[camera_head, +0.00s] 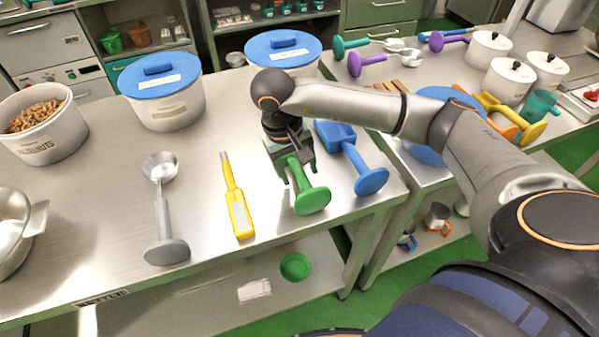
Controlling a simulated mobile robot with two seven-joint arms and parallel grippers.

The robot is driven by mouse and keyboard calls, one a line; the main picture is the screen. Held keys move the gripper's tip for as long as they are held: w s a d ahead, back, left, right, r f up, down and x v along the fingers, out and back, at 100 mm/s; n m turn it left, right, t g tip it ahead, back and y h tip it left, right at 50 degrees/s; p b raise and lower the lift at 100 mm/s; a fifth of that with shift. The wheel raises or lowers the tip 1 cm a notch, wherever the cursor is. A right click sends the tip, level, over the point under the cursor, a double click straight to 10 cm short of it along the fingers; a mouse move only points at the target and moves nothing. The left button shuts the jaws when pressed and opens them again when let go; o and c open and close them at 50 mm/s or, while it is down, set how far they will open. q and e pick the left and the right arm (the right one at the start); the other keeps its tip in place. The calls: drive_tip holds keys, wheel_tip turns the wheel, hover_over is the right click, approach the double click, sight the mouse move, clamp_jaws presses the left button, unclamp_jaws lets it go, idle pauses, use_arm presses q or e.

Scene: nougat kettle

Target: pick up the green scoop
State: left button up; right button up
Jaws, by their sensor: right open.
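The green scoop (312,200) lies on the steel table near its front edge, its round end disc toward me. My right gripper (291,172) is above the scoop's handle, pointing down, with its fingers open around or just over it. I cannot tell whether they touch it. The gripper and wrist hide the scoop's far part. My left gripper is not in view.
A blue scoop (362,172) lies close on the right of the green one. A yellow thermometer-like tool (237,205) and a grey scoop (163,225) lie to the left. White tubs with blue lids (160,85) stand behind.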

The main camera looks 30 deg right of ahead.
drive_tip(key=shift+d+f, duration=0.1)
drive_tip(key=shift+f, duration=0.45)
clamp_jaws()
